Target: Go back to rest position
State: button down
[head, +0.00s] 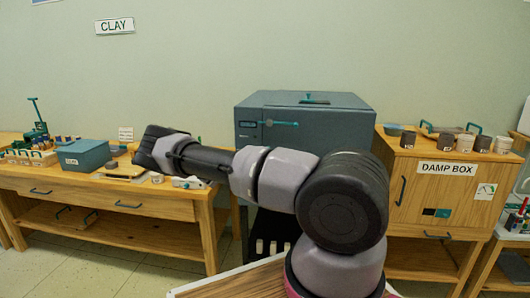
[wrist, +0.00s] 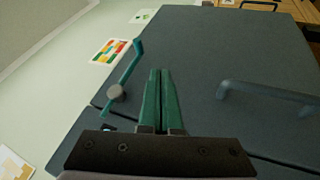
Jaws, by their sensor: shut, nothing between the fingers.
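My gripper (wrist: 160,102) shows in the wrist view with its two green fingers side by side, shut and empty. Behind the fingers lies the dark grey surface of the kiln-like box, and I cannot tell how far away it is. In the head view my arm stretches from the lower right toward the left, in front of the grey box (head: 352,112). The fingers themselves do not show clearly in the head view. A teal lever (wrist: 127,72) on the box is left of the fingers in the wrist view, and a grey handle (wrist: 265,98) is to their right.
A wooden table (head: 75,183) on the left holds a blue-grey CLAY bin (head: 84,155) and small tools. The wooden DAMP BOX cabinet (head: 412,200) on the right has several cups on top. Tiled floor (head: 75,270) shows at lower left.

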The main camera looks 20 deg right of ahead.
jog(key=shift+d, duration=0.1)
jog(key=s+d+r+m+g+y, duration=0.25)
jog(key=s+r+y, duration=0.35)
jog(key=s+y, duration=0.6)
jog(key=s+a+r+n+t+y, duration=0.1)
jog(key=s+a+r+t+y, duration=1)
jog(key=s+a+r, duration=0.8)
notch_tip(320, 180, up, 5)
jog(key=s+t, duration=0.3)
jog(key=shift+a+f+y, duration=0.2)
jog(key=shift+a+y, duration=0.15)
jog(key=shift+y, duration=0.05)
jog(key=shift+w+d, duration=0.1)
